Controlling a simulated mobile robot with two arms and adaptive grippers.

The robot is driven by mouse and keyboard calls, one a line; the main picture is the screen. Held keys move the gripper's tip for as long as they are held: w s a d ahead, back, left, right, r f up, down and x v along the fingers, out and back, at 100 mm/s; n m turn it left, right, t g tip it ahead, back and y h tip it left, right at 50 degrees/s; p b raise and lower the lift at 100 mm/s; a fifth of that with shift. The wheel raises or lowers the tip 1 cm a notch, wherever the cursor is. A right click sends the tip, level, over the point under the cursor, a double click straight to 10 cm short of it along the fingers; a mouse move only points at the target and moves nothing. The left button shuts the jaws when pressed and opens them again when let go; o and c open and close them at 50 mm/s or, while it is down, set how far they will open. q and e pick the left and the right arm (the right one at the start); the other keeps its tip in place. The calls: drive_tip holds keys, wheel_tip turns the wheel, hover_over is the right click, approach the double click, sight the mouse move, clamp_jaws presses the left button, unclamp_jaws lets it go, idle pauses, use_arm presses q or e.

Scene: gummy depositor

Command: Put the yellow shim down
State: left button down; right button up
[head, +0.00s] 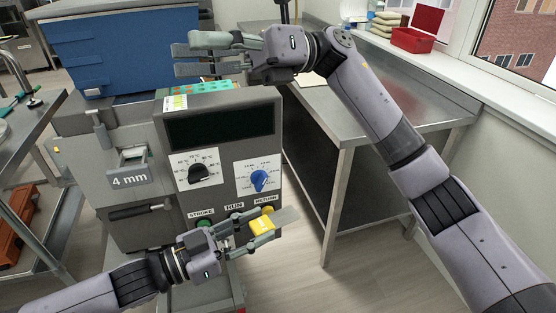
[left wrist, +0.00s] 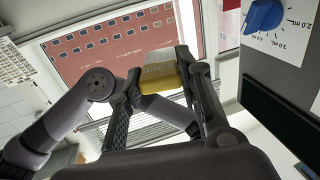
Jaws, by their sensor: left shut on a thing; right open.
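The yellow shim (head: 262,223), a yellow block with a thin grey plate sticking out, is between the fingers of my left gripper (head: 268,231), in front of the machine's lower right panel by the RETURN label. In the left wrist view the shim (left wrist: 160,75) sits between the fingertips of my left gripper (left wrist: 160,82), with its plate pointing away. The left gripper is shut on it and holds it in the air. My right gripper (head: 180,58) is open and empty, above the back of the machine's top.
The grey depositor (head: 220,160) has a black dial (head: 198,174), a blue dial (head: 259,179) and a 4 mm slot (head: 133,156). A steel table (head: 420,112) stands right. A blue bin (head: 120,45) is behind. A red box (head: 412,40) is on the sill.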

drive_tip(key=s+a+f+n+t+h, duration=0.2)
drive_tip(key=s+f+n+t+h, duration=0.15)
drive_tip(key=f+h, duration=0.45)
drive_tip(key=n+t+h, duration=0.2)
drive_tip(key=t+h, duration=0.4)
drive_tip(key=h, duration=0.3)
hover_over(278, 218)
wheel_tip(278, 218, down, 10)
wheel_tip(278, 218, down, 12)
drive_tip(key=shift+f, duration=0.1)
drive_tip(key=shift+c, duration=0.4)
